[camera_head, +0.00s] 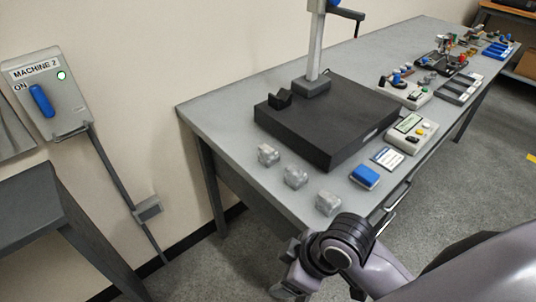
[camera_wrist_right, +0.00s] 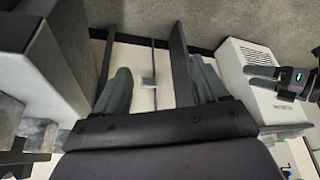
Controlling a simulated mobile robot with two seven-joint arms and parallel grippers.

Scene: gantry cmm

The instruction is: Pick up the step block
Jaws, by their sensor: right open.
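Three small grey metal blocks stand in a row on the table's near left part: a far one (camera_head: 268,154), a middle one (camera_head: 294,176) and a near one (camera_head: 328,203). Their shapes are too small to tell which is the step block. My right gripper (camera_head: 288,284) is below and in front of the near block, off the table edge, partly hidden by my wrist. In the right wrist view its two fingers (camera_wrist_right: 160,88) are apart with nothing between them. A dark part with a green light (camera_wrist_right: 285,82) there may be my left gripper; its jaw state is unclear.
A black plate (camera_head: 320,120) with an upright column stands behind the blocks. A blue-topped box (camera_head: 365,176), a card (camera_head: 387,158) and a control box (camera_head: 411,133) are to the right. The grey table (camera_head: 222,118) is bare left of the blocks. A switch box (camera_head: 47,95) hangs on the wall.

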